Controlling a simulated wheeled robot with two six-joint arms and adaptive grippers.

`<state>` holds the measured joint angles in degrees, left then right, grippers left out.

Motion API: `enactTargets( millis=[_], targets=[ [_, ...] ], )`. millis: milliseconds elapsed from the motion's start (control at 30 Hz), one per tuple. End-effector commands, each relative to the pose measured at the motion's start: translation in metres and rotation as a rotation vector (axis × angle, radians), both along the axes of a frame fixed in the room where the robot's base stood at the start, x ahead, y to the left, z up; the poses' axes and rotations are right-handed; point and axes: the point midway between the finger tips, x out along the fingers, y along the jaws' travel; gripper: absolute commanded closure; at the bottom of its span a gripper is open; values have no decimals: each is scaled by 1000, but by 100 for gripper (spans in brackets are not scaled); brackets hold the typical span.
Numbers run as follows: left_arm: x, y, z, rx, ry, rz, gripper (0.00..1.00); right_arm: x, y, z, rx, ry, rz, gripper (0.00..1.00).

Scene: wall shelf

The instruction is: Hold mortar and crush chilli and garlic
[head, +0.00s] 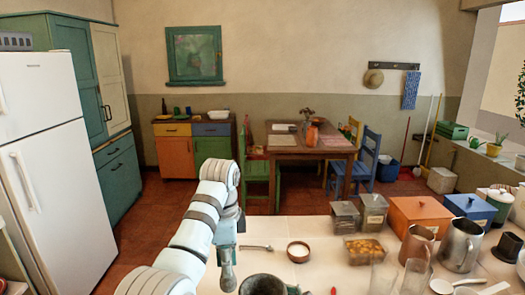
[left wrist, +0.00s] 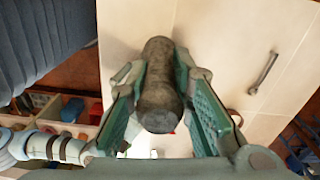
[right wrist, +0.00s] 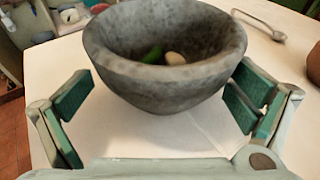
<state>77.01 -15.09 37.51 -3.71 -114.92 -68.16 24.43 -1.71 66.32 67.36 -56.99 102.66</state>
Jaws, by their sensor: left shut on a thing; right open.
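A grey stone mortar (head: 262,285) stands on the pale table, partly cut off by the bottom edge of the head view. In the right wrist view the mortar (right wrist: 165,88) is upright, with a green chilli (right wrist: 152,56) and a pale garlic clove (right wrist: 175,58) inside. My right gripper (right wrist: 162,97) is open, its fingers on either side of the mortar; I cannot tell whether they touch it. My left gripper (head: 227,281) is left of the mortar in the head view. In the left wrist view it is shut on the dark stone pestle (left wrist: 160,90).
A spoon (head: 256,248) and a small white-filled bowl (head: 298,252) lie behind the mortar. Jars, an orange box (head: 420,212), a blue box (head: 470,208) and metal jugs (head: 459,246) crowd the table's right. A red item (head: 333,291) lies near the front.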

Motion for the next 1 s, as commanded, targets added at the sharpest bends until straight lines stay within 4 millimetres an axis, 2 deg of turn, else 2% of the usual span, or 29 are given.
enactTargets(
  millis=[133,400,433,533,1000],
  targets=[
    [0,0,-6,0,-1,0,100,8,11,-4,-2,-1,2,0],
    [0,0,-5,0,-1,0,100,9,13,-3,-2,-1,1,0],
    [0,0,-5,0,-1,0,100,9,13,-3,-2,-1,1,2],
    [0,0,-5,0,-1,0,100,9,13,-3,-2,-1,1,17],
    [0,0,-5,0,-1,0,100,9,13,-2,-2,-3,0,17]
  ],
)
